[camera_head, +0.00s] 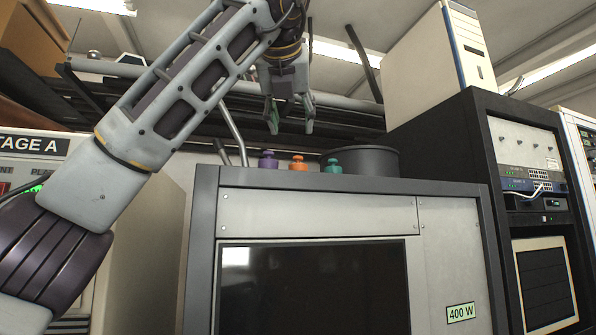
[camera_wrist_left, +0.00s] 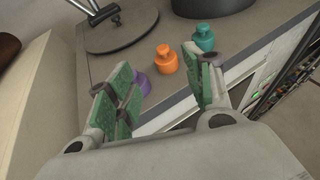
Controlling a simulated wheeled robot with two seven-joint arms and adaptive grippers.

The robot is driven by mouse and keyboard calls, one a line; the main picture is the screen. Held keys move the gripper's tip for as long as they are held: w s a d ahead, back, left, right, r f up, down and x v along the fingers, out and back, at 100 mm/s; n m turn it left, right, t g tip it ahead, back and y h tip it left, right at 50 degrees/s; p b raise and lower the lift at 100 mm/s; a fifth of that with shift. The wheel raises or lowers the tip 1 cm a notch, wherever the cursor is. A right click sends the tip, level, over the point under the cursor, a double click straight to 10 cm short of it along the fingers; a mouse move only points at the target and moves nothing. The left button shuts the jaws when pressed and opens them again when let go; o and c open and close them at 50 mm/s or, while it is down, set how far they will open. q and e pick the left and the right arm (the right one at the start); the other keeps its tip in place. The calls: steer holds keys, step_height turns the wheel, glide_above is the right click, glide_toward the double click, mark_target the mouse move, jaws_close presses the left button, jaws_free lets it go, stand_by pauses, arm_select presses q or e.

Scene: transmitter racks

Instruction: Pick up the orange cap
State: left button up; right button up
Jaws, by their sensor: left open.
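The orange cap (camera_head: 298,162) stands upright on top of the grey 400 W cabinet (camera_head: 320,180), between a purple cap (camera_head: 268,160) and a teal cap (camera_head: 332,166). In the left wrist view the orange cap (camera_wrist_left: 166,58) stands beyond my fingertips, apart from them. The teal cap (camera_wrist_left: 204,38) is to its right there, and the purple cap (camera_wrist_left: 142,84) is partly hidden behind a finger. My left gripper (camera_head: 289,122) is open and empty, pointing down above the caps; its green-padded fingers show in the left wrist view (camera_wrist_left: 165,85). My right gripper is out of view.
A dark round pot (camera_head: 362,161) stands right of the teal cap. A round base with a metal stem (camera_wrist_left: 122,28) is behind the caps. A tall dark rack (camera_head: 490,150) with a white box (camera_head: 432,60) on top rises at right. Pipes run along the back.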

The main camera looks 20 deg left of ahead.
mark_target(298, 157)
arm_select(q)
steer(key=shift+p+x, duration=0.65)
steer(key=shift+x, duration=3.6)
steer(key=shift+d+f+p+x, duration=0.15)
steer(key=shift+p+x, duration=0.25)
steer(key=shift+x, duration=0.9)
steer(key=shift+d+f+p+x, duration=0.1)
steer(key=shift+p+x, duration=0.3)
steer(key=shift+x, duration=0.9)
steer(key=shift+s, duration=0.1)
steer(key=shift+c, duration=0.3)
steer(key=c, duration=0.6)
